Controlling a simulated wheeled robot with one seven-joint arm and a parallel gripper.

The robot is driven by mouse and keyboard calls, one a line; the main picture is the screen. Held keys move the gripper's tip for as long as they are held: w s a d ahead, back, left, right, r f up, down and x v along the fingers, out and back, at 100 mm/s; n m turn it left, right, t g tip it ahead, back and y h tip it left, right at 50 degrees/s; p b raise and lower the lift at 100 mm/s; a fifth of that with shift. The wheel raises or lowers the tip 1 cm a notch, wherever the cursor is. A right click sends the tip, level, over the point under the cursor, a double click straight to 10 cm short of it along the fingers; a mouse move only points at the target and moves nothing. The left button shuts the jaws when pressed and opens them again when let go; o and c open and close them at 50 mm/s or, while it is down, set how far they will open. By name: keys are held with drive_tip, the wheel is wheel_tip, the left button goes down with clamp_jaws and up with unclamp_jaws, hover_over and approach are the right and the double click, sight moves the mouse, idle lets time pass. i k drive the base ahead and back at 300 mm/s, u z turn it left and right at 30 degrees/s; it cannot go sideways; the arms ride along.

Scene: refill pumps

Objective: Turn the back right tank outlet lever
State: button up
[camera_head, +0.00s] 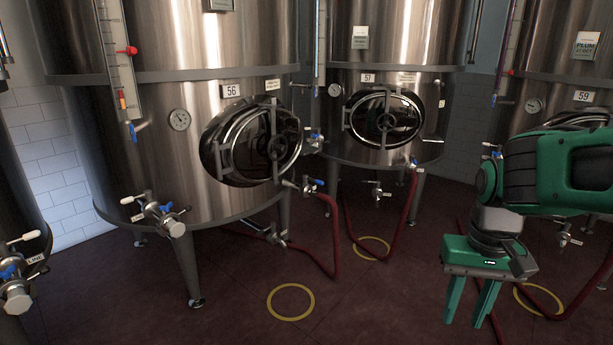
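Three steel tanks stand in front of me: tank 56 (160,110) at left, tank 57 (350,150) at the back and tank 59 (545,105) at right. Which is called back right, I cannot tell for sure. Tank 57 has a small bottom outlet valve (377,193) and a blue-handled side valve (413,164). Tank 59 has a small low valve (564,237), partly in shadow; my arm hides part of this tank. My gripper (466,321) points down at lower right, its two green fingers apart and empty, in front of tank 59 and away from the valves.
Red hoses (335,240) run across the dark red floor from the tanks. Yellow rings (291,302) mark the floor. Tank 56 carries valves (160,213) low in front. Another valve (20,270) juts in at the left edge. The middle floor is mostly clear.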

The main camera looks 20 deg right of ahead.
sight(314, 180)
drive_tip(key=i, duration=1.4)
drive_tip(key=z, duration=0.85)
drive_tip(key=i, duration=0.35)
drive_tip(key=u, duration=0.4)
drive_tip(key=k, duration=1.1)
drive_tip(key=u, duration=0.6)
drive_tip(key=i, duration=1.4)
drive_tip(key=z, duration=0.4)
